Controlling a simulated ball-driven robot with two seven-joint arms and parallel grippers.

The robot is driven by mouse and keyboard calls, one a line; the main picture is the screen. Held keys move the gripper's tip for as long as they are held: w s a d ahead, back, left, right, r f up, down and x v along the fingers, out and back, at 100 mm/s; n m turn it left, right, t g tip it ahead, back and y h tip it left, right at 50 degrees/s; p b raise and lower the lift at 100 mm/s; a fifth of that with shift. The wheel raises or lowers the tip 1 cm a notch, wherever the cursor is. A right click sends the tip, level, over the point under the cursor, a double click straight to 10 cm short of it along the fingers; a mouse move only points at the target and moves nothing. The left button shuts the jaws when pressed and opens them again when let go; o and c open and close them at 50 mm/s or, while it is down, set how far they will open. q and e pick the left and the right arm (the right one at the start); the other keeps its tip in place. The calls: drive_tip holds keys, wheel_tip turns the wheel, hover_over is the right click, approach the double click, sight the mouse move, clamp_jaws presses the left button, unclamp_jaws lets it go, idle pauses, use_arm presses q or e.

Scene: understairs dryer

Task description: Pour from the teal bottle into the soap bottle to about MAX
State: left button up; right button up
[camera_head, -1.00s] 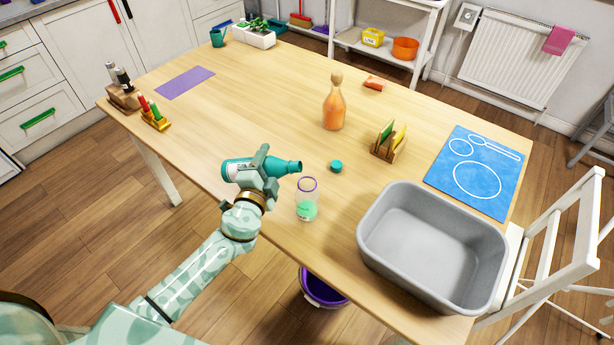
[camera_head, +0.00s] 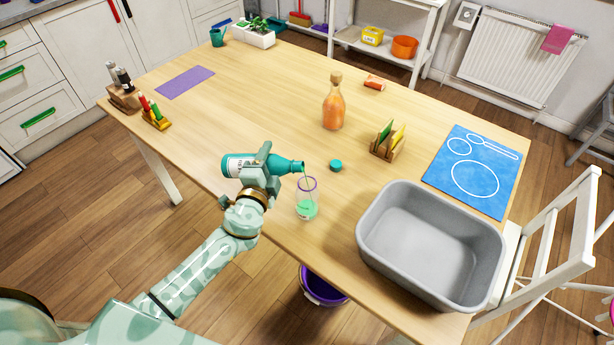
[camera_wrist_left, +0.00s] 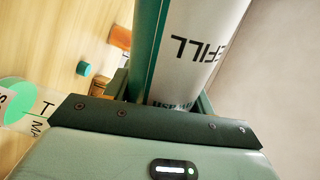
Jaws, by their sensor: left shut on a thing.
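My left gripper (camera_head: 262,172) is shut on the teal bottle (camera_head: 288,166), which lies tilted almost level with its open neck to the right. A thin stream runs from its mouth into the soap bottle (camera_head: 307,199). The soap bottle is clear, with a purple rim, and stands upright on the table with green liquid in its lower part. In the left wrist view the teal bottle (camera_wrist_left: 190,45) shows a white label, and the soap bottle (camera_wrist_left: 18,100) is partly cut off at the left; its MAX mark is only partly visible. My right gripper is out of view.
A teal cap (camera_head: 335,165) lies behind the soap bottle. A large grey basin (camera_head: 372,235) fills the table's right front. A corked orange bottle (camera_head: 334,108), a wooden holder (camera_head: 387,150) and a blue mat (camera_head: 472,180) stand or lie further off. The table's middle is clear.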

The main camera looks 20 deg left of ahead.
use_arm(q)
drive_tip(key=shift+d+r+m+p, duration=0.1)
drive_tip(key=shift+r+m+p, duration=0.65)
drive_tip(key=shift+m, duration=0.05)
idle(4.4)
